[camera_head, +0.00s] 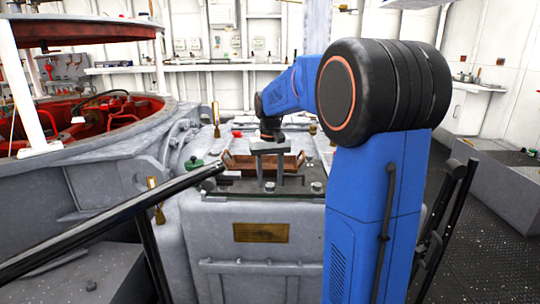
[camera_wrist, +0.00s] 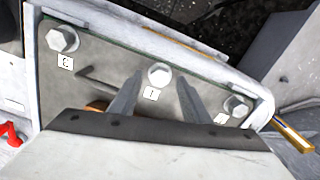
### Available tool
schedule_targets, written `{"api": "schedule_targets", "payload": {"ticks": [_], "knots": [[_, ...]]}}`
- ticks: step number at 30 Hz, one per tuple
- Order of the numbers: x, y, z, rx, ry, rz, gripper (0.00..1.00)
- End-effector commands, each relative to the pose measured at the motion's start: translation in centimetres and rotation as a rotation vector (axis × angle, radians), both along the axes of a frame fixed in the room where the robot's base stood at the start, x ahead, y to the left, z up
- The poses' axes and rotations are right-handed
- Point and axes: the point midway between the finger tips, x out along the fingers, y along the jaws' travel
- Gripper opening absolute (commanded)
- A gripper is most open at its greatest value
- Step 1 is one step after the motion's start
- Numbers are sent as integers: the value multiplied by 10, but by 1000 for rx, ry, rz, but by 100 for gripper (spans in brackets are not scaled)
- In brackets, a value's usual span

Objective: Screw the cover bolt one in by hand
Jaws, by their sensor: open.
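Cover bolt one (camera_wrist: 159,72) is a pale hex-headed bolt by the label "1" (camera_wrist: 151,93), in the middle of the cover plate's edge (camera_wrist: 95,70). In the head view the bolt (camera_head: 269,187) shows below my gripper (camera_head: 270,177). My gripper (camera_wrist: 160,80) is open, with one finger on each side of the bolt in the wrist view and visible gaps between. How high the fingertips are above the bolt is hard to tell. The bolt's shank is hidden, so its depth does not show.
Other bolts sit at the plate's corners, one left (camera_wrist: 62,38) and one right (camera_wrist: 236,105). A bent handle (camera_wrist: 98,80) stands on the plate near the left finger. A brown tray (camera_head: 236,162) lies behind the fingers. A black rail (camera_head: 120,210) crosses at left.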

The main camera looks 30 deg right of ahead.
Motion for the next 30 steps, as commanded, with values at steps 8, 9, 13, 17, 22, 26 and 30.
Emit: {"api": "schedule_targets", "payload": {"ticks": [8,9,13,17,22,26,30], "knots": [[0,0,52,-1,-4,0,43],[1,0,60,-2,-5,0,43],[1,0,86,-2,-5,0,43],[0,0,112,-1,-4,0,43],[0,0,140,-1,-4,0,43],[0,0,154,-1,-3,0,43],[0,0,161,-1,-2,0,43]]}}
